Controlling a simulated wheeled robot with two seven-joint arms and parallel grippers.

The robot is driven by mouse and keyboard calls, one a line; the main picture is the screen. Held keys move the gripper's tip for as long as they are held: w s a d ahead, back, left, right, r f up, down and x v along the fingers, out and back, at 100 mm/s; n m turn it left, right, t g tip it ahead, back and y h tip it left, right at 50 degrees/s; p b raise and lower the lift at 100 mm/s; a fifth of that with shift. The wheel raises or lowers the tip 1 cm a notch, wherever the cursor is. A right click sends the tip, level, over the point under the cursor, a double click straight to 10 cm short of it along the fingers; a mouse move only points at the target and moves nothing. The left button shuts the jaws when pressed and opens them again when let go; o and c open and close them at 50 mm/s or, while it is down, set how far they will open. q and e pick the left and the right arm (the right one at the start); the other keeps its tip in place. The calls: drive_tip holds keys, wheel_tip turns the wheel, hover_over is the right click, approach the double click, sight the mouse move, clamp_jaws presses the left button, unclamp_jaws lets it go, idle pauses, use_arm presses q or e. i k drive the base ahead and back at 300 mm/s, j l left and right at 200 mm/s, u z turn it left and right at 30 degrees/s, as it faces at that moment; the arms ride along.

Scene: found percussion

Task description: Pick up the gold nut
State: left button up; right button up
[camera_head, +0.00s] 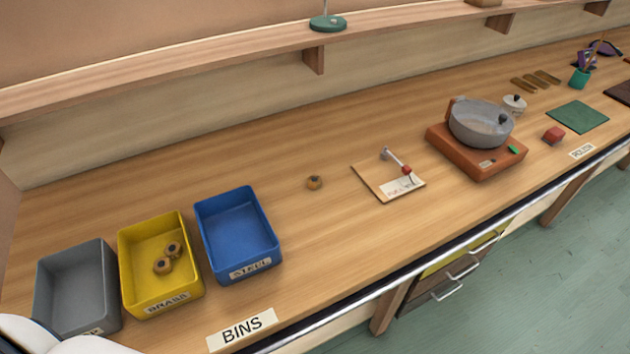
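A small gold nut (314,182) lies alone on the wooden bench, between the blue bin and a small board with a lever. Two more gold-brown nuts (167,258) lie in the yellow bin (189,288), which is labelled BRASS. A white part of my own body shows at the bottom left corner. Neither of my grippers is in view, so I cannot see whether they are open or shut.
A blue bin (273,247) labelled STEEL and a grey bin (113,290) stand beside the yellow one. The lever board (372,182) and an orange-brown base (478,166) with a grey pot (480,128) stand right of the nut. A shelf (200,62) runs above. The bench around the nut is clear.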

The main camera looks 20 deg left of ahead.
sight(314, 182)
drive_tip(key=i+l+u, duration=0.15)
drive_tip(key=l+u, duration=0.15)
drive_tip(key=l, duration=0.15)
drive_tip(key=i+l+u, duration=0.1)
drive_tip(key=l+u, duration=0.55)
drive_tip(key=l, duration=0.3)
